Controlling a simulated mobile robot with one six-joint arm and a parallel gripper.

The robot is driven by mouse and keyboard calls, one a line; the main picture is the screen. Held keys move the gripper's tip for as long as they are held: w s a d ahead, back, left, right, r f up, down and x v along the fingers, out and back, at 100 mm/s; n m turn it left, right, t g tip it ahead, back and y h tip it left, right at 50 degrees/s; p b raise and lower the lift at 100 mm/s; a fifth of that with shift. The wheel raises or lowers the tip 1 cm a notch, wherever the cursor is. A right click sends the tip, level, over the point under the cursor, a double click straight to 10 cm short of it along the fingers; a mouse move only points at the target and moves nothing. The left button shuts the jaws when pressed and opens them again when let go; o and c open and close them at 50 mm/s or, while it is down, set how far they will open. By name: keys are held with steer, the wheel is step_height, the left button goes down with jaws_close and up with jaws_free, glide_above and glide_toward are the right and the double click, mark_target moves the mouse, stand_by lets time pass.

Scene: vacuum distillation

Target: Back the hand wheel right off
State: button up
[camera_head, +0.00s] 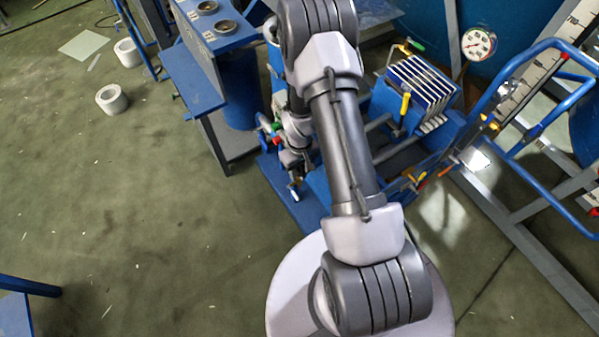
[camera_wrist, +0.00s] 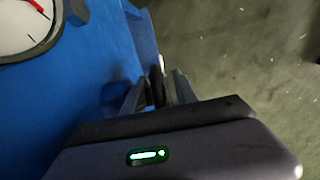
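In the wrist view, the two fingers of my gripper (camera_wrist: 158,92) reach forward along the right edge of a blue body. A dark, narrow shape (camera_wrist: 157,84) shows between the fingers. It may be the hand wheel seen edge-on, but it is too dark to be sure. I cannot tell whether the fingers touch it. I cannot pick out the hand wheel there.
A white dial with a red needle (camera_wrist: 25,22) is on the blue body at upper left in the wrist view. In the head view, a blue bench (camera_head: 195,80) stands at upper left and a blue tubular frame (camera_head: 540,125) at right. White rolls (camera_head: 112,98) lie on open green floor.

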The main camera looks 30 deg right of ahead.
jaws_close()
steer(key=shift+r+g+p, duration=0.15)
steer(key=shift+g+p, duration=0.25)
steer(key=shift+p, duration=0.2)
steer(key=shift+g+p, duration=0.3)
steer(key=shift+g, duration=0.2)
steer(key=shift+f+g, duration=0.2)
steer(key=shift+g, duration=0.3)
steer(key=shift+s+r+g+b, duration=0.15)
steer(key=shift+g+b, duration=0.4)
steer(key=shift+g, duration=0.35)
